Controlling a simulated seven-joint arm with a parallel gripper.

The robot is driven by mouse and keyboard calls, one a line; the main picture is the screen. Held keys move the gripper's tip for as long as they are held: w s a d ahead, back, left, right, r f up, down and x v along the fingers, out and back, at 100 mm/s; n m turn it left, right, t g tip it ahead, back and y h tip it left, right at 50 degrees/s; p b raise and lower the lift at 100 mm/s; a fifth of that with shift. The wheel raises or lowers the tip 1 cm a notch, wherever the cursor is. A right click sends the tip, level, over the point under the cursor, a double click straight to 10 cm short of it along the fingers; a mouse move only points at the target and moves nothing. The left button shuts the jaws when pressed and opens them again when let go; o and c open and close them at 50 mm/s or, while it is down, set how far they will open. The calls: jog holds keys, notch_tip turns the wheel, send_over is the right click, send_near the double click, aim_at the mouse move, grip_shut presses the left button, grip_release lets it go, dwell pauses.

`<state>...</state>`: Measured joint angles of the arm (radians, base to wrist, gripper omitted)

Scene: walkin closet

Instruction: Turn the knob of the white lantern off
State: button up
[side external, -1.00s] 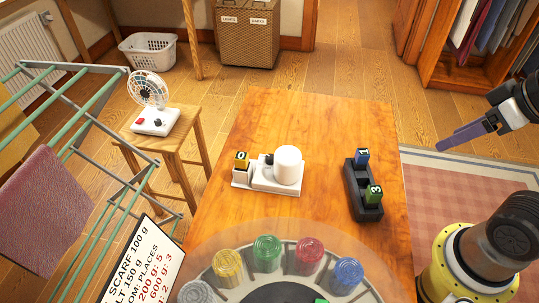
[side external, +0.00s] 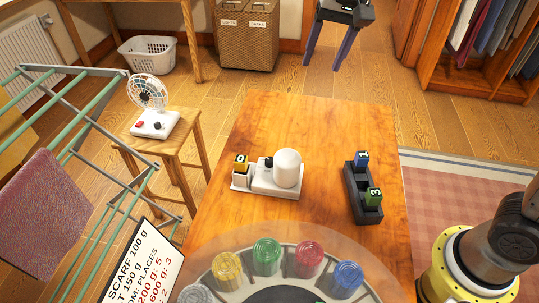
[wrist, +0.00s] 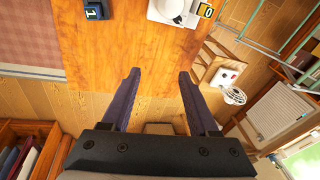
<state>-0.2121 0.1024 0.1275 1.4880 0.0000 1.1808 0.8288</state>
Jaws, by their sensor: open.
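The white lantern (side external: 288,168) is a rounded white cylinder on a flat white base on the wooden table. A small black knob (side external: 266,162) sits on the base, left of the cylinder. A yellow block marked 0 (side external: 241,161) stands at the base's left end. My gripper (side external: 328,62) is open and empty beyond the table's far edge, fingers pointing down, well apart from the lantern. In the wrist view, my gripper's dark fingers (wrist: 159,75) are spread wide, and the lantern (wrist: 172,9) is partly cut off at the top edge.
A round tray of coloured discs (side external: 267,256) fills the near end. A stool with a fan (side external: 152,105) stands left. The table's far part is clear.

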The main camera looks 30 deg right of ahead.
jog(key=w+a+f+g, duration=0.2)
jog(key=w+a+f, duration=0.4)
jog(key=f, duration=0.3)
jog(key=n, duration=0.1)
send_over(269, 160)
notch_tip(269, 160, down, 6)
jog(key=shift+g+h, duration=0.3)
jog(key=shift+g, duration=0.1)
notch_tip(269, 160, down, 13)
jog(key=shift+d, duration=0.1)
grip_shut()
